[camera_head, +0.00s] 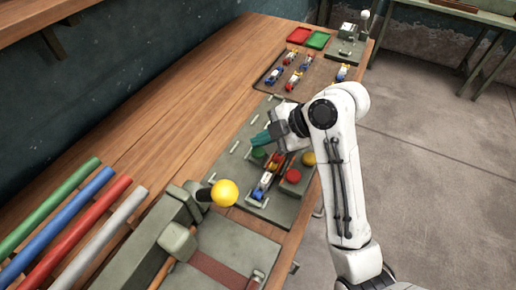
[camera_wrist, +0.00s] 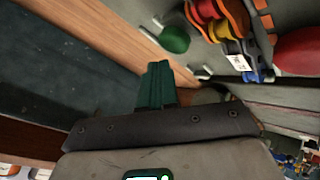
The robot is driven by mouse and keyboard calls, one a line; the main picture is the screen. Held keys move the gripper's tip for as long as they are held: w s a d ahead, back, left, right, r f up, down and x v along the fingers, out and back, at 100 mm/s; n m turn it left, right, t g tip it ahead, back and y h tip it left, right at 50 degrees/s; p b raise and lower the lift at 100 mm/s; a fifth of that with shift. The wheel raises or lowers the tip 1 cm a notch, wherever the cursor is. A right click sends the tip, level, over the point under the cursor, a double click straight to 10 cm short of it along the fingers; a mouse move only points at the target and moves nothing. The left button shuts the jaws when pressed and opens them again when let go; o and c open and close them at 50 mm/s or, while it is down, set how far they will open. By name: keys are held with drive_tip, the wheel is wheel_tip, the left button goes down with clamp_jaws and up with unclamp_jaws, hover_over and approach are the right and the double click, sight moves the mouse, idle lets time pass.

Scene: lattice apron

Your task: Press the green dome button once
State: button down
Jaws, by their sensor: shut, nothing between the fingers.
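The green dome button (camera_head: 258,153) sits on a grey-green panel (camera_head: 236,160) on the wooden bench. In the wrist view the green dome (camera_wrist: 174,40) is beyond my fingertips, with a visible space between them. My gripper (camera_head: 258,139) has teal fingers, held together and empty, over the panel close to the green dome. In the wrist view the closed fingers of my gripper (camera_wrist: 158,68) point up the picture towards the panel. The height of the fingertips over the dome is hard to tell.
A red dome (camera_head: 293,175), a yellow dome (camera_head: 308,158) and a toy car (camera_head: 266,184) are on the same panel. A yellow ball knob (camera_head: 224,192) stands nearer. A tray of toy cars (camera_head: 272,80) lies beyond.

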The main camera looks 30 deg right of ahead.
sight(262, 152)
drive_tip(key=shift+f, duration=0.45)
drive_tip(key=shift+f+b, duration=0.8)
drive_tip(key=shift+f, duration=0.15)
idle(1.1)
idle(0.3)
drive_tip(key=shift+r+p, duration=1.2)
drive_tip(key=shift+r, duration=0.15)
drive_tip(key=shift+r, duration=0.1)
wheel_tip(262, 152, up, 5)
drive_tip(key=p, duration=0.4)
idle(0.4)
